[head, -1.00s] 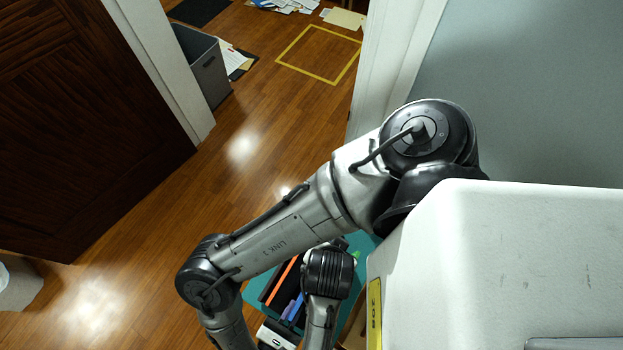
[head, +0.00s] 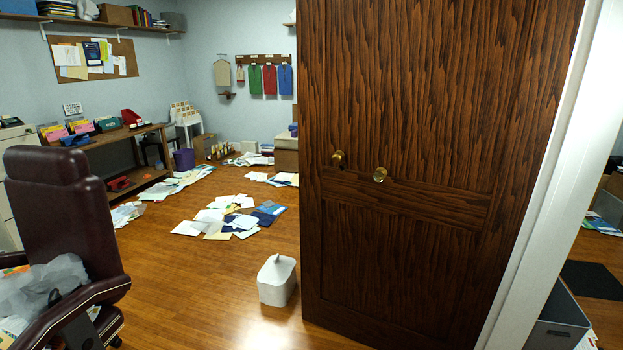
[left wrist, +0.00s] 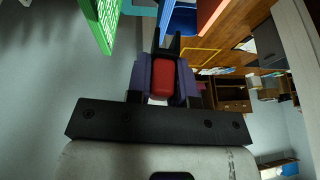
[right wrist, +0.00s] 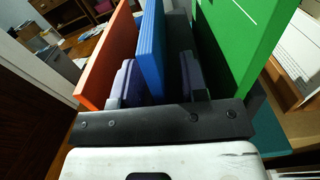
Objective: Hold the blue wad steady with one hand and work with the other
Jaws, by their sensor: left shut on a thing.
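The blue wad (right wrist: 151,45) stands upright as a flat slab in the right wrist view. My right gripper (right wrist: 160,78) has its two dark purple fingers apart, one on each side of it, with a gap on the right. An orange slab (right wrist: 108,58) and a green slab (right wrist: 232,35) flank it. In the left wrist view, my left gripper (left wrist: 164,60) is shut on a small red thing (left wrist: 163,74). A blue piece (left wrist: 181,19), probably the same wad, shows beyond its tips, with green and orange pieces beside it. Neither gripper shows in the head view.
In the head view, a dark wooden door (head: 400,140) stands on the right. A white bin (head: 277,280) is on the floor left of it. Papers (head: 228,220) lie scattered on the wooden floor. A maroon chair (head: 60,230) stands at the left.

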